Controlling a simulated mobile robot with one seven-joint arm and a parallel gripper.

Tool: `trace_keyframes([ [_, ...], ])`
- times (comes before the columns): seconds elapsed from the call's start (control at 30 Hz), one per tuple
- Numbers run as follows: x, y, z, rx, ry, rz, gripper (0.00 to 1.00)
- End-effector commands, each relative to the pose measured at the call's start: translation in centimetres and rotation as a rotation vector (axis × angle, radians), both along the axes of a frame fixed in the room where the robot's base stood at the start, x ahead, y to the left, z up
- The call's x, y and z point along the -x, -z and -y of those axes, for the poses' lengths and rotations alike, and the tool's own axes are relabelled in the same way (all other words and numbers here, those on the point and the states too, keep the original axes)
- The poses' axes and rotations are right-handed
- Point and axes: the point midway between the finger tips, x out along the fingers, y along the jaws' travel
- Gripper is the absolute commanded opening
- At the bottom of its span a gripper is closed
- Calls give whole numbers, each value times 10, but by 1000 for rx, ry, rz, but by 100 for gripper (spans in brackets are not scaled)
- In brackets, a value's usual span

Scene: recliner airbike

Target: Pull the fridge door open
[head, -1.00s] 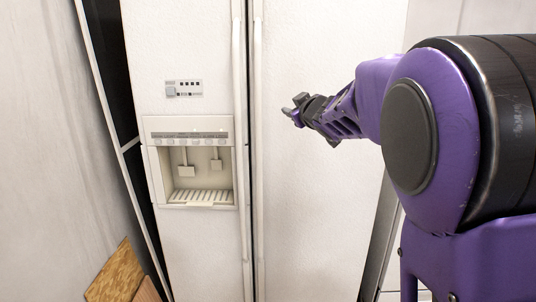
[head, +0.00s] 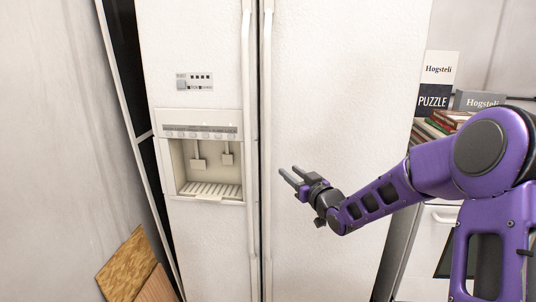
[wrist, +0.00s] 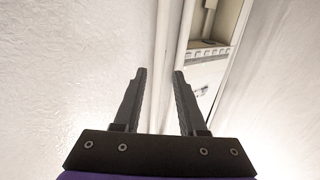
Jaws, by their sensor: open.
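The white fridge has two doors side by side. The left door (head: 200,245) holds a water dispenser and a small button panel. The right door (head: 345,90) is wide and plain. Both look shut. A long vertical handle runs along each inner edge: the left handle (head: 248,130) and the right handle (head: 266,130). My gripper (head: 287,175) is open and empty, in front of the right door, a little right of the right handle. In the wrist view my gripper (wrist: 158,75) points toward the handles (wrist: 165,40), which lie beyond and between the fingertips. No contact shows.
A pale wall (head: 55,150) and wooden boards (head: 125,265) stand at the left. At the right are a puzzle box (head: 436,80), stacked books (head: 440,122) and a white cabinet (head: 425,245). The space in front of the left door is clear.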

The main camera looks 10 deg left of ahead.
Motion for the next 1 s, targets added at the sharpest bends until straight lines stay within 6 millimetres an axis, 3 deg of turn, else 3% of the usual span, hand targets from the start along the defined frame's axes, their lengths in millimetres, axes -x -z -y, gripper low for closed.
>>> trace_keyframes([
  [0.6,-101,0,-63,-1,-1,-1,41],
  [1.0,-132,0,-83,1,0,0,41],
])
